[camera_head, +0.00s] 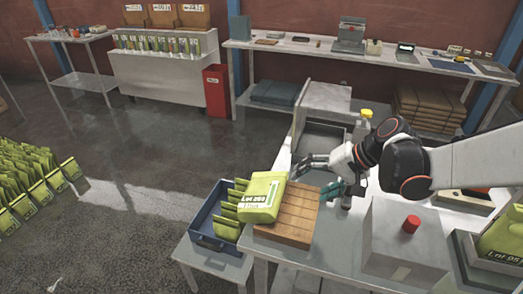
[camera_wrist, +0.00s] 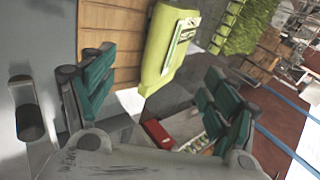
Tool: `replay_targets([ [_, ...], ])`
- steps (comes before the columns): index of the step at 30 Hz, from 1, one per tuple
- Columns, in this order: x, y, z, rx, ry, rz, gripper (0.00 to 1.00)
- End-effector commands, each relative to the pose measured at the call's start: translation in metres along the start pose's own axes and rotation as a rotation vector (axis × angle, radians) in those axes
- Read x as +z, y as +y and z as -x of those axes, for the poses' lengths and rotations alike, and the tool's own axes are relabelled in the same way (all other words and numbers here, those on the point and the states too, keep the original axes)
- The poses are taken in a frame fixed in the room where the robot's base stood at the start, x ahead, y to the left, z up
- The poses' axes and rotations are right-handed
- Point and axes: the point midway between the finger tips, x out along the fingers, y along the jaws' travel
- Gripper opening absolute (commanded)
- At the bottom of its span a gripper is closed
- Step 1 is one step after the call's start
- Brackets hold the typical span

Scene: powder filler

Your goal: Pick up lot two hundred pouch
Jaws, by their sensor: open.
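A large yellow-green pouch (camera_head: 262,194) lies on a slatted wooden board (camera_head: 289,219) at the near-left corner of the bench. Its white label reads "Lot" and a number starting with 2; the last digits are unclear. In the wrist view the pouch (camera_wrist: 162,50) shows ahead between my fingers, beside the wooden slats (camera_wrist: 110,45). My gripper (camera_head: 318,173) is open and empty, just right of the pouch in the head view. In the wrist view its green-padded fingers (camera_wrist: 160,78) stand wide apart, and no contact with the pouch is visible.
A blue bin (camera_head: 204,218) with smaller green pouches stands left of the board. A grey box (camera_head: 395,245) with a red button (camera_head: 411,224) is to the right. A yellow-capped bottle (camera_head: 364,122) stands behind my gripper. Another large pouch (camera_head: 502,238) lies far right.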

Motion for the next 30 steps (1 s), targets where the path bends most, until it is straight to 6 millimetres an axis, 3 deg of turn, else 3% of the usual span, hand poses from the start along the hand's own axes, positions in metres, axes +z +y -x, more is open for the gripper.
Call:
replay_targets([
  [3,-0.012,0.006,-0.010,-0.056,-0.028,-0.020,0.80],
  [11,-0.017,0.009,-0.024,-0.105,-0.055,-0.031,0.80],
  [22,-0.013,0.003,-0.088,-0.104,-0.056,-0.029,0.80],
  [30,-0.013,0.000,-0.105,-0.103,-0.054,-0.031,0.80],
])
